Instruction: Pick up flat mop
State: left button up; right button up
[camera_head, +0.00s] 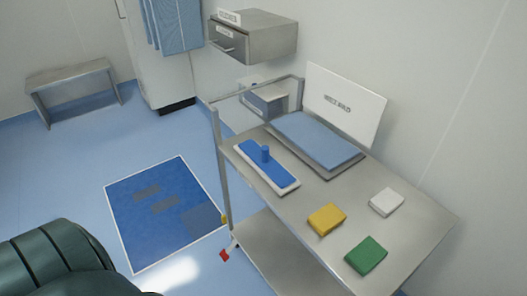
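The flat mop (266,167) lies on the top shelf of a steel cart. It has a long blue and white head and a short upright blue handle stub (265,153) near its middle. It sits near the cart's left edge, in front of a pad of blue cloth. Neither of my grippers shows in the head view. A dark green ribbed shape fills the lower left corner, well apart from the mop. Nothing touches the mop except the cart top.
The steel cart (300,208) also carries a blue cloth stack (318,140), a yellow sponge (326,219), a green one (366,256) and a white one (387,202). A raised rail borders its far left end. A blue floor mat (160,222) and a bench (72,80) stand left; the floor between is clear.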

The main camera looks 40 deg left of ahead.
aim_at(259, 157)
jog(key=j+z, duration=0.4)
jog(key=z, duration=0.15)
jog(key=j+z, duration=0.4)
jog(key=j, duration=1.4)
jog(key=k+j, duration=0.1)
jog(key=j, duration=0.4)
jog(key=k+j+z, duration=0.1)
jog(key=j, duration=0.9)
jog(key=k+j, duration=0.15)
jog(key=j, duration=0.35)
jog(key=j+z, duration=0.1)
jog(key=j, duration=0.4)
jog(key=k+j, duration=0.15)
jog(key=j, duration=0.35)
